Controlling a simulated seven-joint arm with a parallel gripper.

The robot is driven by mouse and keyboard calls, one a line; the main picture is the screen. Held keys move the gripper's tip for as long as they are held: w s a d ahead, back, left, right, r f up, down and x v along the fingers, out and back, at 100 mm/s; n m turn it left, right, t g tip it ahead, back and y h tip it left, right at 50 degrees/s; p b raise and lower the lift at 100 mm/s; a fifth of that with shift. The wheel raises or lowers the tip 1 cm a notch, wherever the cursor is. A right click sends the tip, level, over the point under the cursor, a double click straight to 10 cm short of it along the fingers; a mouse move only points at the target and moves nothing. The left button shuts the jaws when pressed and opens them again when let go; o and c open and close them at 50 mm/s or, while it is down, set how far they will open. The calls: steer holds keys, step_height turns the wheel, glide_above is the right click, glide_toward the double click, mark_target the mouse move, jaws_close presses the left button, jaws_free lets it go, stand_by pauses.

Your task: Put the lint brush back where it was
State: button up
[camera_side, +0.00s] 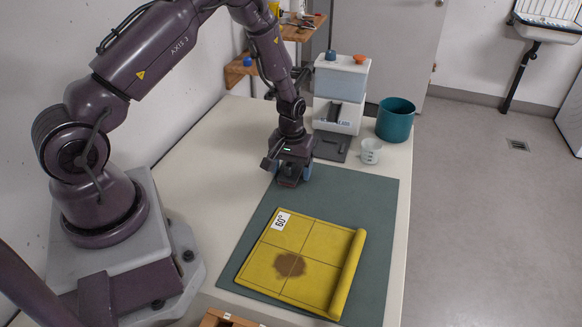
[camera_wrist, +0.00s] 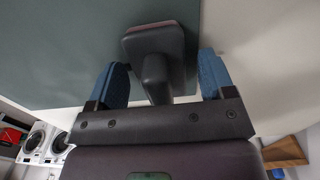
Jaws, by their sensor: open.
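The lint brush, a dark grey block with a stubby handle and a thin reddish edge, shows in the wrist view (camera_wrist: 153,42) between my gripper's blue fingers. In the side view the brush (camera_side: 289,183) is low at the far left corner of the green mat (camera_side: 365,190). My gripper (camera_side: 291,175) is right over it, pointing down. In the wrist view my gripper (camera_wrist: 163,75) is open, one finger on each side of the handle, with a visible gap at least on the left. Whether the brush's underside touches the mat is hard to tell.
A yellow cloth (camera_side: 310,240) with a brown stain, a 60° label and a rolled right edge lies on the mat. Behind my gripper stand a white dispenser (camera_side: 342,78), a dark flat plate (camera_side: 332,148), a clear cup (camera_side: 371,151) and a teal bucket (camera_side: 396,120).

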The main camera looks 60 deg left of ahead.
steer(key=s+d+r+m+t, duration=0.1)
steer(key=s+d+r+m, duration=0.15)
steer(key=r, duration=0.95)
steer(key=s+d+r+m+t, duration=0.1)
steer(key=d+r, duration=0.2)
steer(key=r, duration=1)
steer(key=s+d+r+m+t, duration=0.1)
steer(key=s+d+r+m, duration=0.1)
steer(key=s, duration=0.5)
steer(key=s+d+r+m+t, duration=0.2)
steer(key=s+d+r+m, duration=0.1)
steer(key=s+d+r, duration=0.2)
step_height(320, 180, up, 3)
steer(key=s, duration=0.3)
steer(key=shift+d+f+t, duration=0.15)
steer(key=shift+f+t, duration=0.05)
steer(key=shift+t, duration=0.1)
